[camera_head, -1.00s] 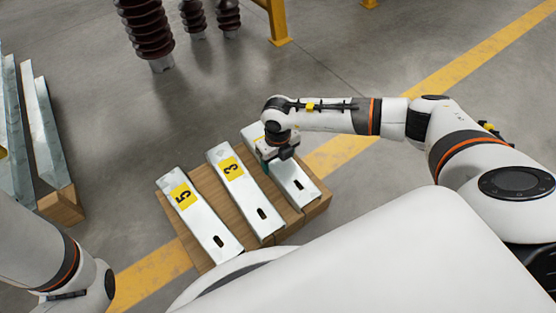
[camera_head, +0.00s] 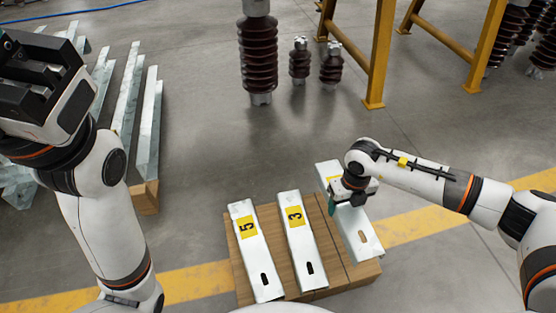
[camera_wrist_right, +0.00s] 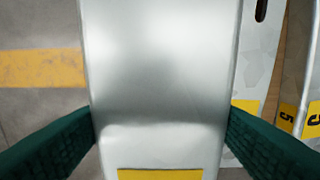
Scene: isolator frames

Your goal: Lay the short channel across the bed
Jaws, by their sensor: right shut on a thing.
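My right gripper (camera_head: 346,203) is shut on a silver steel channel (camera_head: 358,232) at the right of the wooden stand (camera_head: 322,293). The channel appears raised a little above the stand and reaches past its right edge. Its yellow label is mostly hidden in the head view. In the right wrist view the channel (camera_wrist_right: 160,70) lies between two green fingertips (camera_wrist_right: 160,130). Channels marked 5 (camera_head: 256,262) and 3 (camera_head: 304,242) lie side by side on the stand. My left gripper (camera_head: 45,85) is high at the upper left; its jaw opening is unclear.
Long galvanized rails (camera_head: 127,95) lie at the left, with a wooden block (camera_head: 146,198) at their near end, partly behind my left arm. Brown insulators (camera_head: 258,60) and yellow frames (camera_head: 378,55) stand at the back. The floor between rails and stand is clear.

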